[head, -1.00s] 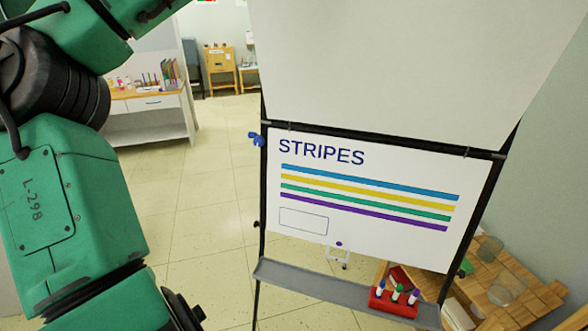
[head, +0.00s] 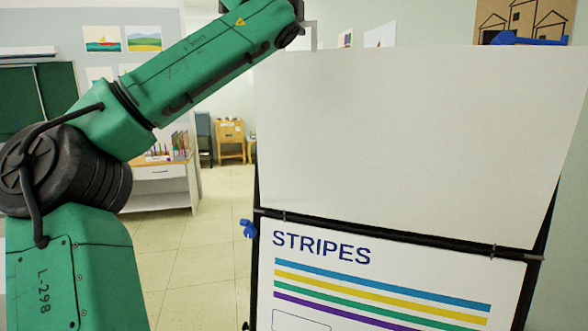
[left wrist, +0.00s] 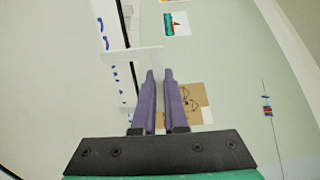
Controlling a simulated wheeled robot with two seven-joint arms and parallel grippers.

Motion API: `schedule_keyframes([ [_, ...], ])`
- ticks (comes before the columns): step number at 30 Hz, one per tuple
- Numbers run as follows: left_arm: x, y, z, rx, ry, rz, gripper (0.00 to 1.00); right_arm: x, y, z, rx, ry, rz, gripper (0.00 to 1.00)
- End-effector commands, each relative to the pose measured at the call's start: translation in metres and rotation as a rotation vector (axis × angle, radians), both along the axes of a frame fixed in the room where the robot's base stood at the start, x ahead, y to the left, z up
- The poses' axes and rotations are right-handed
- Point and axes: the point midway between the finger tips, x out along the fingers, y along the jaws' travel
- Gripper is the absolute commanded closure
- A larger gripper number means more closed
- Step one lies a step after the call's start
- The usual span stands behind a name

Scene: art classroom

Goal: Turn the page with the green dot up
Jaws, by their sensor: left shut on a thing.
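The flip-chart easel stands in front of me. A large blank white page (head: 400,135) is raised above the dark top bar (head: 400,233). Below the bar hangs a sheet titled STRIPES (head: 350,272) with coloured bands. No green dot shows on either. My left arm reaches up beside the blank page's top left corner; its fingers are hardly visible in the head view. In the left wrist view my left gripper (left wrist: 159,75) has purple fingers nearly together, shut on the page; a thin white sheet edge (left wrist: 135,58) shows by the tips. My right gripper is out of view.
A blue knob (head: 248,229) sits at the easel's left side. The tiled floor (head: 205,235) between is clear. Pictures hang on the wall.

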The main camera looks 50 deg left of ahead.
Motion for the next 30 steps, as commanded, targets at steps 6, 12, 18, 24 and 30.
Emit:
schedule_keyframes([
  [6,-0.005,0.001,0.006,0.004,-0.010,0.004,1.00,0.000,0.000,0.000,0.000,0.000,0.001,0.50],
  [12,-0.003,0.002,0.005,0.003,-0.008,0.004,1.00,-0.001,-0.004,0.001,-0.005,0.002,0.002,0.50],
  [18,0.012,0.010,0.004,0.003,-0.011,0.004,1.00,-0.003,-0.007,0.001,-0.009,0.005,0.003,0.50],
  [24,0.028,0.019,0.002,0.005,-0.009,0.005,1.00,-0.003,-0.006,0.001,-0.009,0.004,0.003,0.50],
  [30,0.044,0.028,-0.001,0.003,-0.008,0.005,1.00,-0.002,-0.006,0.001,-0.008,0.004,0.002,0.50],
])
